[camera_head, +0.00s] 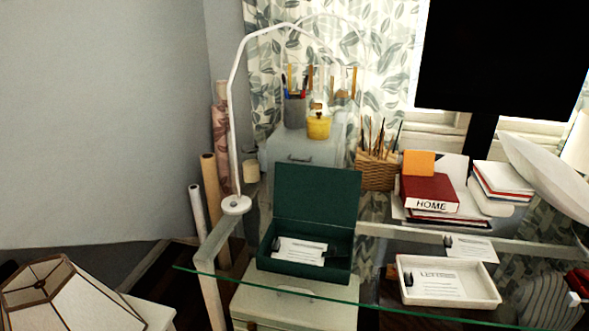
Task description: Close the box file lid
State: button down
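I cannot make out my gripper in this view.
A white tray (488,299) with a printed paper sits to the right on the glass desk (370,306). A red book (430,192), a wicker basket (377,173) and a white lamp base (236,205) stand near the box. Bare glass lies between box and tray.

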aim_at(312, 194)
jog(key=i+l, duration=0.15)
jog(key=i, duration=0.3)
jog(key=i+l+u, duration=0.15)
jog(key=i, duration=0.25)
jog(key=i+l, duration=0.15)
jog(key=i, duration=0.3)
jog(key=j+u, duration=0.05)
